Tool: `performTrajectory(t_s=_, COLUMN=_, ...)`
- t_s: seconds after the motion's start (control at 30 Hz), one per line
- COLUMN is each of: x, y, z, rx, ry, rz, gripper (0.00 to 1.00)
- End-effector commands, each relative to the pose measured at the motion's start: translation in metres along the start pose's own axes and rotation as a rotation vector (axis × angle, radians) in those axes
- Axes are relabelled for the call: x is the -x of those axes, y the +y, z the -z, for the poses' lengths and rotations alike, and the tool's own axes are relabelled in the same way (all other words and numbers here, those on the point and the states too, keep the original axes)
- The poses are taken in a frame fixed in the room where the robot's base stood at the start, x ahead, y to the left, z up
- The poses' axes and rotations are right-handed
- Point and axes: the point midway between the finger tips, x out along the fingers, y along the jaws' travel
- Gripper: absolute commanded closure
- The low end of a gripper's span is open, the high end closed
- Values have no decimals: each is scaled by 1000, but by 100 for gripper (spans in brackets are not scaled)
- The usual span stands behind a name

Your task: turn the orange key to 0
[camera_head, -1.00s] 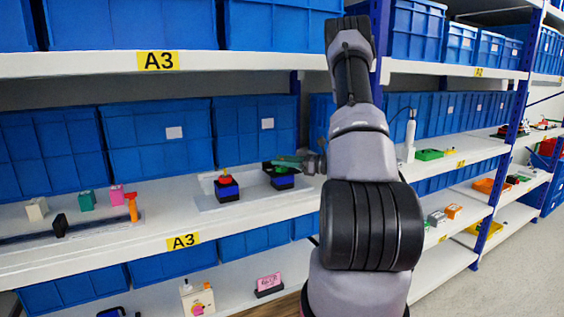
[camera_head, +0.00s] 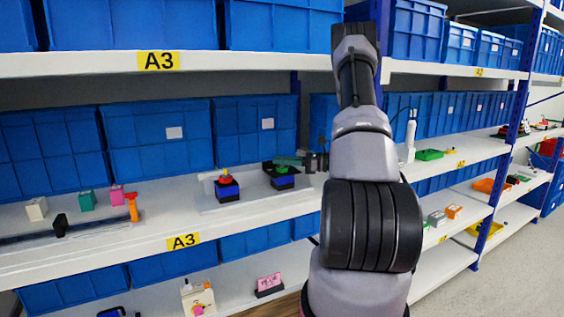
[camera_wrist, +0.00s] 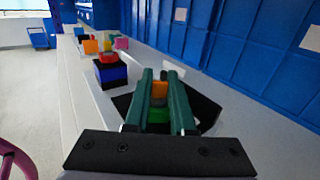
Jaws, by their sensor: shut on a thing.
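The orange key (camera_wrist: 159,91) shows between my gripper's two green fingers (camera_wrist: 160,88) in the wrist view. My gripper is shut on it. Below it, a green part (camera_wrist: 158,115) of the same switch shows between the fingers. In the head view my gripper (camera_head: 288,160) reaches from the right over this switch, whose blue and black base (camera_head: 284,182) stands on a pale plate. The key is hidden there by the fingers, and its marks, including the 0, cannot be read.
A second switch with a red knob (camera_head: 226,178) stands just left on the same plate. Several small coloured blocks and an orange upright piece (camera_head: 132,207) stand further left. Blue bins (camera_head: 241,133) line the back of the shelf. The shelf's front edge (camera_head: 225,223) is clear.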

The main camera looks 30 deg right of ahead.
Motion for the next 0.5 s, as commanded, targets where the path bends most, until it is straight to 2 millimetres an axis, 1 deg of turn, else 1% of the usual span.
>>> performTrajectory(t_s=0.5, x=1, y=-2, z=1, rx=2, ry=0, rz=-418, gripper=100)
